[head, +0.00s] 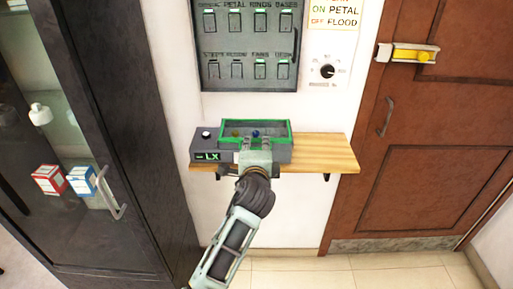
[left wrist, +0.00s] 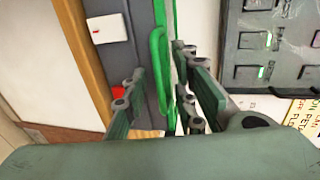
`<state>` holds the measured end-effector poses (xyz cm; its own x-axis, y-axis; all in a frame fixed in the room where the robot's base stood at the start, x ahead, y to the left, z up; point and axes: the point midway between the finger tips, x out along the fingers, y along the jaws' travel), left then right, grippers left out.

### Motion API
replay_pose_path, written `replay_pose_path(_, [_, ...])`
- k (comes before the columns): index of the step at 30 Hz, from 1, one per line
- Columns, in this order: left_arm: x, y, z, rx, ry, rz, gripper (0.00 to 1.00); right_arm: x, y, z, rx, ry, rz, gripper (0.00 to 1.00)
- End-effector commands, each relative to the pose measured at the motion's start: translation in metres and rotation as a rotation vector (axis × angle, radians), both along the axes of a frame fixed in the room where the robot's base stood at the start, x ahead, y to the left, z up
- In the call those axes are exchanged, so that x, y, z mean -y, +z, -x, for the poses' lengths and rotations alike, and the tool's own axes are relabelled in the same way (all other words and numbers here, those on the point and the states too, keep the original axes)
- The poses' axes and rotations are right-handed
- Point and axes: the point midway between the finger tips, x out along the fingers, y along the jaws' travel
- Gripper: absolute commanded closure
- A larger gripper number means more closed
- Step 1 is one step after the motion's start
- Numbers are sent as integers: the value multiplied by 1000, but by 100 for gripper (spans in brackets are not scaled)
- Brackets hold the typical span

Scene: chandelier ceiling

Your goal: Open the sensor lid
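The sensor is a dark grey box (head: 211,147) with a lit green "LX" display, standing on a wooden shelf. Its right part has a bright green rim (head: 223,125), with small coloured knobs visible inside it. I cannot tell whether a clear lid covers it. My left gripper (head: 258,143) is at the front of this green-rimmed part and hides some of it. In the left wrist view, the fingers of my left gripper (left wrist: 168,98) are apart, with a green handle (left wrist: 157,65) between them. Contact is not clear. My right gripper is not in view.
A dark panel (head: 248,46) of switches hangs on the wall above the shelf (head: 325,152). A dial plate (head: 328,72) is beside it. A glass-fronted dark cabinet (head: 105,100) stands close at left, a brown door (head: 440,130) at right. The shelf's right end is clear.

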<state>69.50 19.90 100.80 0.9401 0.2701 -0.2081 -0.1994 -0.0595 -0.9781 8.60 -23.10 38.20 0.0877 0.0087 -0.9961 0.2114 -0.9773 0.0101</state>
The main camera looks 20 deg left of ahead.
Motion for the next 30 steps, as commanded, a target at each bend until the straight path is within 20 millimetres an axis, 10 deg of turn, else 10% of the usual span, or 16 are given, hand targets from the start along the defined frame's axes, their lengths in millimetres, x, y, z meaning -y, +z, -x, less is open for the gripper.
replay_pose_path(8, [0, -1, -1, -1, 0, 0, 74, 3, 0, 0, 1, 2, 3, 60])
replay_pose_path(17, [0, -1, -1, -1, 0, 0, 100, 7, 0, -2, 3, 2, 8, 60])
replay_pose_path(30, [0, -1, -1, -2, -1, 0, 100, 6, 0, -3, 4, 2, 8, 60])
